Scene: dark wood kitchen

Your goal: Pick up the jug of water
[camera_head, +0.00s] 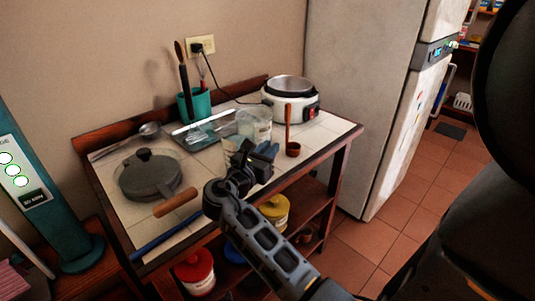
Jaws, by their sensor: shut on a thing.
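The jug of water (254,121) looks like a clear, see-through vessel near the front middle of the tiled table. My gripper (254,153) reaches up from the lower right and is shut on the jug at its near side. The fingers and wrist cover the lower part of the jug. I cannot tell whether its base touches the tiles.
A white cooker (290,100) stands behind to the right, with a brown ladle (290,135) nearby. A lidded grey pan (150,175) is at left. A clear tray (205,130) and teal utensil cup (195,104) are behind. The fridge (360,90) stands right.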

